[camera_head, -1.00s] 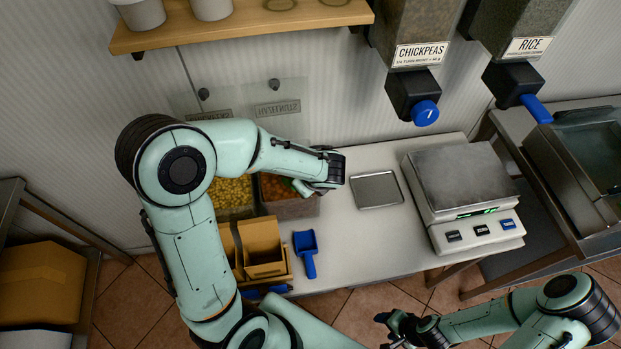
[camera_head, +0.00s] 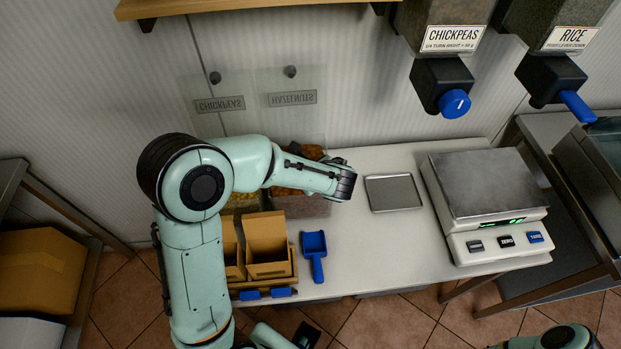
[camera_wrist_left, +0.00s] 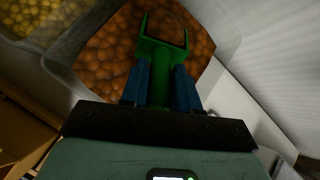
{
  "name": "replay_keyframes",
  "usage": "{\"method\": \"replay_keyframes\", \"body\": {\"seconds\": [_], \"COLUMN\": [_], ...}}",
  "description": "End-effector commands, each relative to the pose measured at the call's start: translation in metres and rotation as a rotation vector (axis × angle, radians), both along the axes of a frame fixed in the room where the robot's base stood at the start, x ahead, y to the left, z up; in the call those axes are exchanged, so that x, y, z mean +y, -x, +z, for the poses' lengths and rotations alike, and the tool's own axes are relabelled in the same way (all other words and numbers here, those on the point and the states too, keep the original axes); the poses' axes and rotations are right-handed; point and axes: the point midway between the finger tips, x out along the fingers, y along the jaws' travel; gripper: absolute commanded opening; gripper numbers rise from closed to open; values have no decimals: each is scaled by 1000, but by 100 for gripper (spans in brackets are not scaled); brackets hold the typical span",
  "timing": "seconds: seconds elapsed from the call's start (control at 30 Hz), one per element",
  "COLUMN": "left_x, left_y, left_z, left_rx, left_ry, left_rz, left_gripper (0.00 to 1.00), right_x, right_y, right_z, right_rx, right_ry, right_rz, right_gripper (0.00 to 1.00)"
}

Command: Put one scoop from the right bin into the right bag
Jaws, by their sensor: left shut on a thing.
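My left gripper (camera_wrist_left: 160,88) is shut on a green scoop (camera_wrist_left: 160,55) in the left wrist view. The scoop is over or in the right bin (camera_wrist_left: 203,80), which holds round brown hazelnuts (camera_wrist_left: 108,50). I cannot tell how full the scoop is. In the head view my left arm covers the gripper and much of the right bin (camera_head: 312,208). The right bag (camera_head: 268,233) is brown paper and stands open in a holder at the table's front, beside the left bag (camera_head: 232,250).
A blue scoop (camera_head: 314,245) lies right of the bags. Blue clips (camera_head: 268,293) sit before them. A metal tray (camera_head: 393,192) and a scale (camera_head: 487,185) stand to the right. Chickpeas (camera_wrist_left: 30,25) fill the left bin. Dispensers hang above. Bare tabletop lies before the tray.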

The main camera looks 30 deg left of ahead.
Motion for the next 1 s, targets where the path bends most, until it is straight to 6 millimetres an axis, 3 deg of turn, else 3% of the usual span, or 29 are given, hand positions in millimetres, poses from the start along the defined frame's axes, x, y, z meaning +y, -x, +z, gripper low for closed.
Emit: {"method": "replay_keyframes", "body": {"seconds": [0.4, 1.0], "left_x": [-5, -39], "left_y": [2, 17], "left_z": [1, 61], "left_rx": [-78, -169], "left_ry": [-157, -352], "left_rz": [-1, -2], "left_gripper": [0, 0], "right_x": [0, 0], "right_y": [19, 18], "right_z": [-46, -42], "right_rx": [22, 20], "right_ry": [0, 0], "right_rz": [0, 0], "right_gripper": [58, 58]}}
